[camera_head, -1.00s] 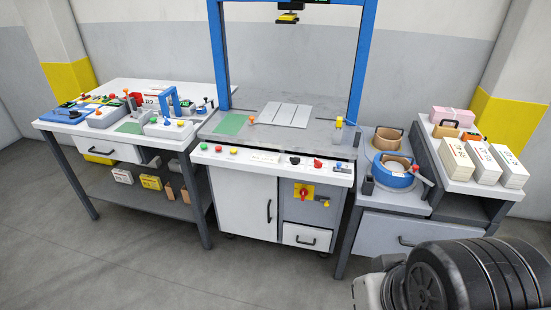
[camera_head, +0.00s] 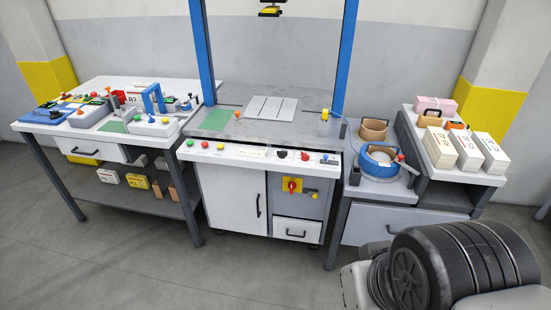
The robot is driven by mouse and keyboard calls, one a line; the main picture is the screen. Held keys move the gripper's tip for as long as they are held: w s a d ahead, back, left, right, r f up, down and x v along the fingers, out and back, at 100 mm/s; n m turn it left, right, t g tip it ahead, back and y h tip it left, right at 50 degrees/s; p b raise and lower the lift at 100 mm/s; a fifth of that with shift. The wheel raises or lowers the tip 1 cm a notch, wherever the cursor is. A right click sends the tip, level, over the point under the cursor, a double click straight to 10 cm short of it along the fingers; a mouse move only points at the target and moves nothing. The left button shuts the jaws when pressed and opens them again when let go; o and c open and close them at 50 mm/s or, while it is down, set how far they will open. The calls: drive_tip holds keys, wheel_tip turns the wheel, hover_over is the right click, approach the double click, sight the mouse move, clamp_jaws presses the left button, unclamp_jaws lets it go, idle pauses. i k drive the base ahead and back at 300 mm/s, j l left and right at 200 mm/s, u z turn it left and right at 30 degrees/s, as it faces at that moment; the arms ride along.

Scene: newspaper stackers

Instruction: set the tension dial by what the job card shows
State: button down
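The strapping machine's white control panel (camera_head: 240,152) runs along the front of its table. It carries a black knob (camera_head: 281,155) and a red knob (camera_head: 305,156) right of the coloured buttons; I cannot tell which is the tension dial, and any scale is too small to read. A white card marked like "R2" (camera_head: 133,99) stands on the left bench; I cannot tell whether it is the job card. My gripper is not in view; only a dark ribbed part of my own body shows at the lower right.
The left bench (camera_head: 140,141) holds many small tools. A red rotary switch on yellow (camera_head: 292,185) sits below the panel. Right of the machine are a blue strap reel (camera_head: 379,160) and several paper bundles (camera_head: 466,150). The floor in front (camera_head: 200,275) is clear.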

sight(281, 154)
drive_tip(key=i+z, duration=0.1)
drive_tip(key=i, duration=0.4)
drive_tip(key=i+j+z, duration=0.1)
drive_tip(key=i, duration=0.35)
drive_tip(key=i+j+z, duration=0.15)
drive_tip(key=i, duration=0.35)
drive_tip(key=i+j+z, duration=0.1)
drive_tip(key=i, duration=0.35)
drive_tip(key=j, duration=0.1)
